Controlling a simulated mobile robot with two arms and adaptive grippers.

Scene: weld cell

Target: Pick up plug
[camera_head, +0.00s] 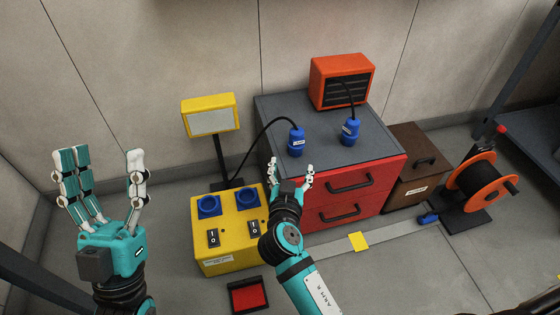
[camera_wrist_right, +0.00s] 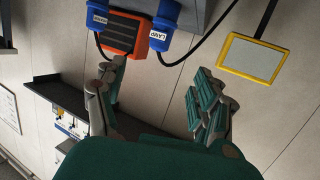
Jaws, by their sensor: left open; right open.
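Two blue plugs stand upright on the grey top of the red drawer cabinet (camera_head: 312,124). The left plug (camera_head: 297,142) has a black cable running to the yellow lamp; in the right wrist view it is the plug labelled LAMP (camera_wrist_right: 163,28). The other plug (camera_head: 350,131) has a cable to the orange heater; it also shows in the right wrist view (camera_wrist_right: 97,14). My right gripper (camera_head: 291,172) is open and empty at the cabinet's front edge, below the lamp plug and apart from it. My left gripper (camera_head: 102,172) is open and empty at the left, away from the plugs.
A yellow box (camera_head: 226,228) with two blue sockets and two black switches stands left of the cabinet. The lamp (camera_head: 211,115) stands behind it. The orange heater (camera_head: 341,80) is at the cabinet's back. A brown box (camera_head: 413,165) and an orange cable reel (camera_head: 480,183) stand right.

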